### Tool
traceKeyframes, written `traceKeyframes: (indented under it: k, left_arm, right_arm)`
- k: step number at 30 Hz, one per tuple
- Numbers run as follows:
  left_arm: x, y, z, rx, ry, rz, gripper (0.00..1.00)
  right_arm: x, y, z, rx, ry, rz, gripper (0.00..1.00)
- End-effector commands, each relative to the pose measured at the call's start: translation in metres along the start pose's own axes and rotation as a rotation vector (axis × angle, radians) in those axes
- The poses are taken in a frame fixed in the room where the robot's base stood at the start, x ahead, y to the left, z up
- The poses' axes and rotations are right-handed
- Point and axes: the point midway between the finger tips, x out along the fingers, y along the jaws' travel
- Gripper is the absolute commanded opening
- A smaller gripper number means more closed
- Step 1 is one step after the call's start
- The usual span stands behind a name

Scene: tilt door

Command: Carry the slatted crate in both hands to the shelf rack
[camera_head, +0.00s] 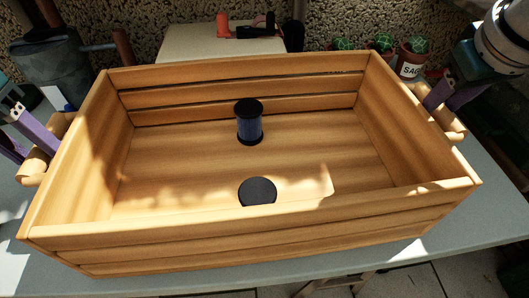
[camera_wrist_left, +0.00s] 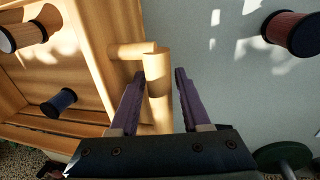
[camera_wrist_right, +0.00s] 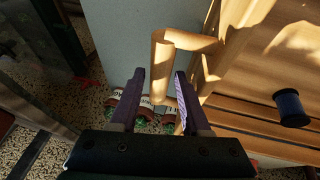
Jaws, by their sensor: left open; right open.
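The slatted wooden crate (camera_head: 240,240) stands level on a grey-green table (camera_head: 490,200), with a dowel handle at each end. Two dark-topped spools stand inside it, one near the middle (camera_head: 249,124) and one by the near wall (camera_head: 258,191). My left gripper (camera_wrist_left: 160,78) is open, its purple fingers on either side of the left handle (camera_wrist_left: 158,100), with gaps showing. My right gripper (camera_wrist_right: 160,76) is open, its fingers on either side of the right handle (camera_wrist_right: 161,60). In the head view the handles partly hide both fingertips. I cannot make out the shelf rack.
A reddish spool (camera_wrist_left: 295,34) stands on the table outside the crate, on the left side. Potted cacti (camera_head: 412,58) stand behind the crate's far right corner. A dark watering can (camera_head: 48,58) is at the back left. A pale surface (camera_head: 185,45) with an orange-and-black tool (camera_head: 250,28) lies behind.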

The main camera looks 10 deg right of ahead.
Motion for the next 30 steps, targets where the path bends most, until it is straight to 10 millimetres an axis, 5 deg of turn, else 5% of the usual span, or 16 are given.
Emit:
traceKeyframes:
  k: [6,16,30]
  left_arm:
    - [0.020,0.001,0.000,0.001,-0.001,0.001,0.47]
    - [0.023,0.000,0.000,0.001,0.000,0.000,0.47]
    - [0.022,0.000,0.000,0.000,0.000,0.001,0.00]
  right_arm:
    - [0.020,0.000,-0.001,0.000,0.001,0.000,0.47]
    - [0.022,0.000,-0.001,-0.001,0.002,-0.001,0.47]
    - [0.022,0.000,-0.001,0.000,0.001,-0.001,0.00]
